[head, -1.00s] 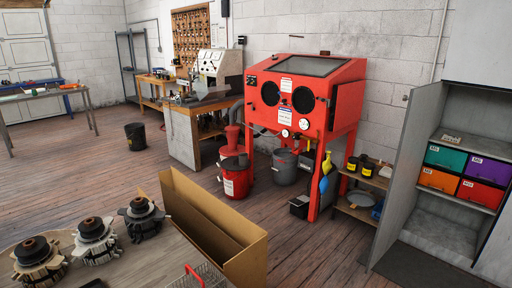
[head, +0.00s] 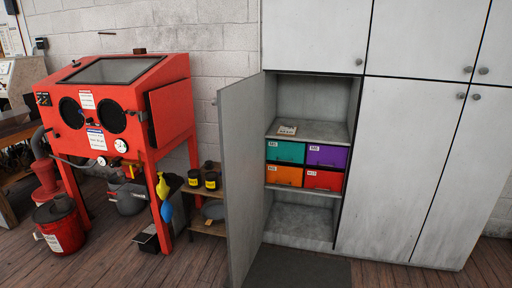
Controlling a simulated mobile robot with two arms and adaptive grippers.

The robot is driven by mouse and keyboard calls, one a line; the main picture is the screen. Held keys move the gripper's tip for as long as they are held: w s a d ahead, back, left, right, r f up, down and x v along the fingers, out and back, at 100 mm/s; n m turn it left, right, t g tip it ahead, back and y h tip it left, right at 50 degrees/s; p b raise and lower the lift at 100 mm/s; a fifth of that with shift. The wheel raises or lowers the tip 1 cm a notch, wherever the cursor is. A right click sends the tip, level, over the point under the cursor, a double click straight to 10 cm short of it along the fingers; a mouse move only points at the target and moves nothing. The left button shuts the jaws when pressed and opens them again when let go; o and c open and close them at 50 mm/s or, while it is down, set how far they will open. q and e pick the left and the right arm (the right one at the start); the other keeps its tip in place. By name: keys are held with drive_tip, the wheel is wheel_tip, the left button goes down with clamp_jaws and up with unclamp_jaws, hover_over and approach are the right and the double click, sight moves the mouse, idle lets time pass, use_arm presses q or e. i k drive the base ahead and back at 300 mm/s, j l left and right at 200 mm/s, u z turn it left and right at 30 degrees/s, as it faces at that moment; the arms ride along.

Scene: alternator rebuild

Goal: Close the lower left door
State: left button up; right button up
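The lower left door (head: 243,180) of the grey cabinet stands open in the head view, swung out to the left, and is seen at a narrow angle. Behind it the lower left compartment (head: 305,220) is exposed, with shelves and colored bins inside. The other cabinet doors, the upper left door (head: 315,36) and the lower right door (head: 385,170), are shut. Neither of my grippers shows in the head view.
A dark mat (head: 297,270) lies on the floor before the open compartment. A red blasting cabinet (head: 150,70) and a low shelf with black jars (head: 203,205) stand left of the door. The wooden floor (head: 425,277) at front right is clear.

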sight(241, 104)
drive_tip(key=i+u, duration=0.1)
drive_tip(key=i, duration=1.15)
drive_tip(key=i+j+z, duration=0.45)
drive_tip(key=j, duration=0.2)
drive_tip(key=j+z, duration=0.25)
drive_tip(key=i+j+z, duration=0.2)
drive_tip(key=j, duration=0.3)
drive_tip(key=j+z, duration=0.25)
drive_tip(key=j, duration=0.65)
drive_tip(key=i+z, duration=0.05)
